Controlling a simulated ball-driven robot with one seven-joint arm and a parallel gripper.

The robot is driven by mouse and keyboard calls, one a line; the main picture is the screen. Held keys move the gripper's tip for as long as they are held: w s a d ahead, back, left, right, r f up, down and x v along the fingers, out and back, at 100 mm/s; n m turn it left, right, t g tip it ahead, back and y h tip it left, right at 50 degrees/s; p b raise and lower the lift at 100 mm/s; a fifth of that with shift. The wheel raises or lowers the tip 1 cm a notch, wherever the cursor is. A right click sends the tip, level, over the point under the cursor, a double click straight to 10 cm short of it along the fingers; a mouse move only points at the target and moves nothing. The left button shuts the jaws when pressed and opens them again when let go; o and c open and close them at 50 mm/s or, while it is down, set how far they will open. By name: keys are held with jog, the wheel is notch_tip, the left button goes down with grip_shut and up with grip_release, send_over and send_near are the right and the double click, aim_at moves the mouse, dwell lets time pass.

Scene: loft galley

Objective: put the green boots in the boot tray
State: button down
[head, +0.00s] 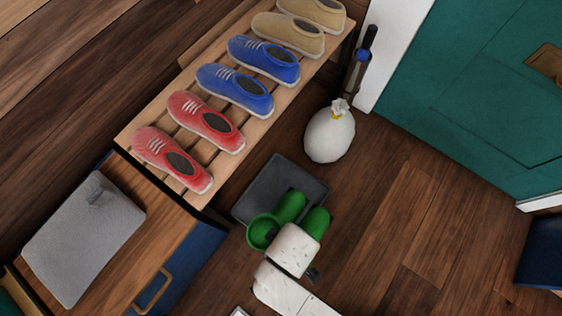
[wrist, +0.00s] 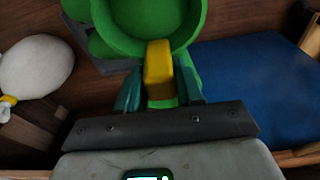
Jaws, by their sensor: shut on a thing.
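The dark grey boot tray (head: 262,186) lies on the floor beside the shoe rack. One green boot (head: 263,232) stands at the tray's near side, its round opening facing up. The other green boot (head: 318,221) shows its toe at the tray's right edge; my gripper (head: 295,246) covers its shaft. In the wrist view, my gripper (wrist: 158,92) is shut on this boot's yellow tab (wrist: 158,68), below the green opening (wrist: 150,22). The first boot shows in part at upper left (wrist: 82,35). I cannot tell whether the held boot touches the tray.
A slatted rack (head: 183,185) holds red, blue and tan shoes. A white tied bag (head: 330,134) stands behind the tray, near a dark bottle-like object (head: 358,72). A blue-fronted cabinet (head: 180,270) stands at left. Floor (head: 410,215) to the right is clear, up to the teal door (head: 480,85).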

jog(key=shift+s+a+f, duration=0.1)
jog(key=shift+s, duration=0.1)
jog(key=shift+w+f, duration=0.15)
jog(key=w+a+f+b, duration=0.3)
jog(key=w+f+b, duration=0.7)
jog(key=w+f, duration=0.2)
jog(key=shift+w+a+f, duration=0.15)
jog(key=shift+w+f, duration=0.15)
jog(key=shift+w, duration=0.2)
jog(key=c, duration=0.7)
grip_release()
jog(key=shift+f, duration=0.15)
